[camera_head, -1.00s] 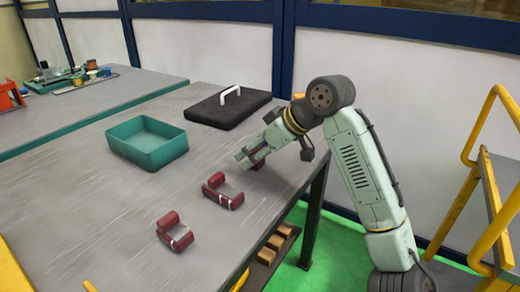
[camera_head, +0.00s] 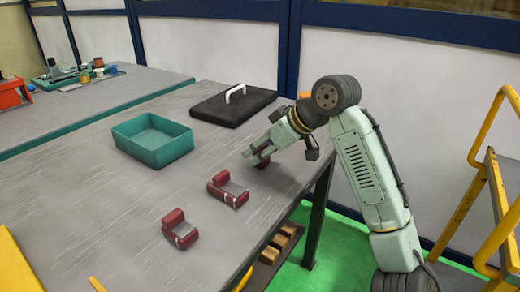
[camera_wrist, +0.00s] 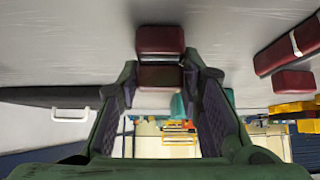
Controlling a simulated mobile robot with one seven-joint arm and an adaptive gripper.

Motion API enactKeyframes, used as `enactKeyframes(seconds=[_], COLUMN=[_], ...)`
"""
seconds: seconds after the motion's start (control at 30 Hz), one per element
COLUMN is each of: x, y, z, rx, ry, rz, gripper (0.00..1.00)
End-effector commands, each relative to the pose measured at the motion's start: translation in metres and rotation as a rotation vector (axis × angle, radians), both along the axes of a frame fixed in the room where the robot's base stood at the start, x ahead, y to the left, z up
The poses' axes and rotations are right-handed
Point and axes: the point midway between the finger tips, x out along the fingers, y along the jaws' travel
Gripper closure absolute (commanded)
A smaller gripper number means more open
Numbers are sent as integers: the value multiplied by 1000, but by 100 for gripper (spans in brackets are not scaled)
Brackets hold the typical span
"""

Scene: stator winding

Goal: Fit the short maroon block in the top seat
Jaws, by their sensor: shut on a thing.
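My gripper (camera_wrist: 161,85) is shut on a short maroon block (camera_wrist: 160,40), which sits between its fingertips in the wrist view. In the head view my gripper (camera_head: 256,157) is low over the right part of the grey table, with a bit of the maroon block (camera_head: 263,163) showing beside the fingers. I cannot tell whether the block touches the table. Two maroon open-sided assemblies with pale bands lie to the left and front: a nearer one (camera_head: 174,219) and a middle one (camera_head: 216,191). Part of one assembly (camera_wrist: 291,46) shows at the right of the wrist view. Which seat is the top one is unclear.
A teal open bin (camera_head: 152,156) and a black slab with a white handle (camera_head: 234,108) stand behind on the table (camera_head: 110,215). The table's right edge is close to my gripper. Yellow-railed steps (camera_head: 480,170) stand at far right.

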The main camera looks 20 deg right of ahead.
Motion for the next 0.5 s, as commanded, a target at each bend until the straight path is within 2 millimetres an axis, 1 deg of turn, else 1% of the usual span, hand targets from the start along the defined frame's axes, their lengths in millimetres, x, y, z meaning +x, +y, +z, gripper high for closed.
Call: enactKeyframes(seconds=[0.03, 0.1, 0.33, 0.5], x=[0, 0, 0, 0], y=[0, 0, 0, 0], z=[0, 0, 0, 4], rx=[-1, -1, -1, 0], ry=[0, 0, 0, -2], rz=[-1, -1, -1, 0], gripper=[96, 100, 100, 100])
